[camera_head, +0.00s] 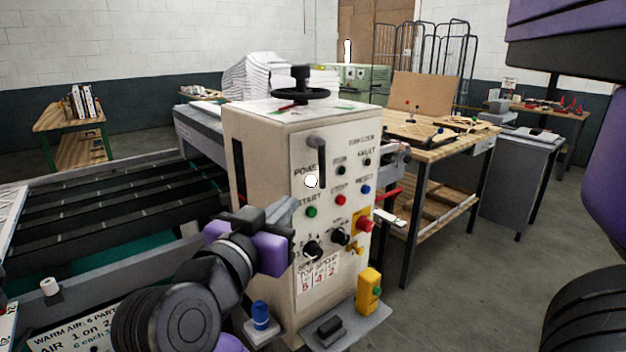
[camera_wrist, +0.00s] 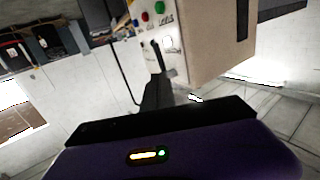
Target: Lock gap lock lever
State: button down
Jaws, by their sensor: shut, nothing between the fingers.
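A pale control cabinet (camera_head: 260,155) carries a black handwheel (camera_head: 302,88) on its top. A small red lever (camera_head: 290,104) lies at the foot of the handwheel; it may be the gap lock lever, but no readable label confirms this. I cannot tell its locked position. My gripper (camera_head: 285,213) is at the cabinet's front left, well below the top and apart from the red lever. In the wrist view my gripper (camera_wrist: 157,88) is shut and empty, pointing toward the cabinet (camera_wrist: 215,35). The red lever cannot be made out there.
A grey handle (camera_head: 317,152) and several buttons and knobs stick out of the cabinet front. Another red lever (camera_head: 389,193) juts from its right side. A slatted conveyor bed (camera_head: 95,215) lies left, a wooden workbench (camera_head: 450,150) right. Floor (camera_head: 450,285) at the right is clear.

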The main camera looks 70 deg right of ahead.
aim_at(321, 175)
jog(key=d+p, duration=0.1)
jog(key=d, duration=0.3)
jog(key=d+p, duration=0.1)
jog(key=d, duration=0.7)
jog(key=shift+s+d+f+p, duration=0.15)
jog(key=shift+s+d+p, duration=0.15)
jog(key=shift+p, duration=0.1)
jog(key=shift+d+f, duration=0.1)
jog(key=shift+d, duration=0.5)
jog(key=shift+f, duration=0.1)
